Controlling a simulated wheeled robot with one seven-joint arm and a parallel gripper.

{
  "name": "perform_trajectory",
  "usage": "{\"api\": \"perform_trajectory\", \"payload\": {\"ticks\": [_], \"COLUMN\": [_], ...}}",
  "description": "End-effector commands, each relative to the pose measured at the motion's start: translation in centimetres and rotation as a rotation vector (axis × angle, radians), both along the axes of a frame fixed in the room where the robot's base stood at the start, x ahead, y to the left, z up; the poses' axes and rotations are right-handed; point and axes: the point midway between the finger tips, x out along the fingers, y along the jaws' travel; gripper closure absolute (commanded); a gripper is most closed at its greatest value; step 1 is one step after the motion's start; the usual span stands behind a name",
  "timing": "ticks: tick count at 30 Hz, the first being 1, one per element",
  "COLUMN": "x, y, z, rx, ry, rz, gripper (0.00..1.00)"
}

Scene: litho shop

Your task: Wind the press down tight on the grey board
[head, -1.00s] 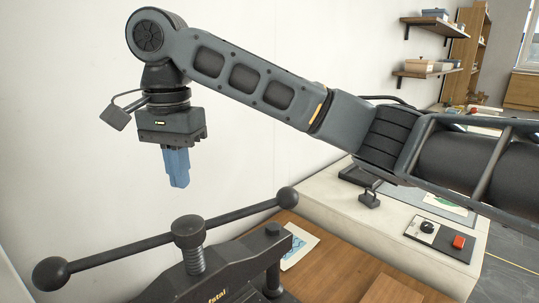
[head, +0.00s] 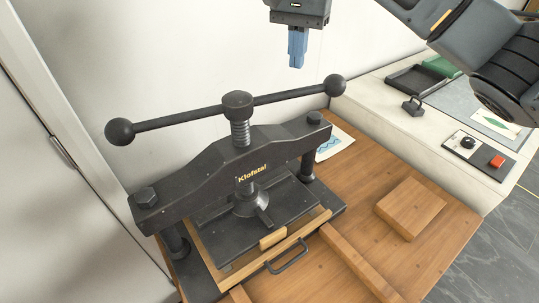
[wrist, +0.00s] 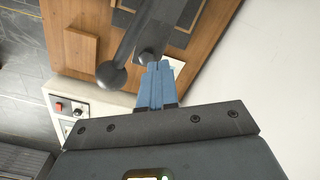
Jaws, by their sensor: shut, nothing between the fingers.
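The black press (head: 190,180) stands on a wooden bench, its screw (head: 240,133) upright through the crossbeam. Its long bar handle (head: 190,117) lies across the top, with a ball at each end. The dark platen (head: 285,203) is low, above a wood-edged tray with a handle (head: 288,257). I cannot make out the grey board; the platen and beam may hide it. My gripper (head: 297,64), with blue fingers, is shut and empty, pointing down above the bar's right half, apart from it. In the wrist view, the fingers (wrist: 160,70) show near the right ball (wrist: 111,75).
A wooden block (head: 411,207) and a wooden strip (head: 355,262) lie on the bench. A printed sheet (head: 335,141) lies behind the press. A pale counter with a red-button panel (head: 480,155) stands right. The wall is close behind; a door is at left.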

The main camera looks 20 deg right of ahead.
Motion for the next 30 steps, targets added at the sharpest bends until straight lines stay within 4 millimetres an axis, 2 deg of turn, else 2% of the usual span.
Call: {"api": "perform_trajectory", "payload": {"ticks": [14, 22, 30], "x": [0.0, -3.6, -7.2], "y": [-0.1, -1.1, -0.9], "z": [-6.9, -7.0, -7.1], "rx": [-0.002, -0.003, -0.003], "ry": [0.001, -0.003, -0.003], "rz": [-0.001, -0.001, 0.002], "gripper": [1.00, 1.00, 1.00]}}
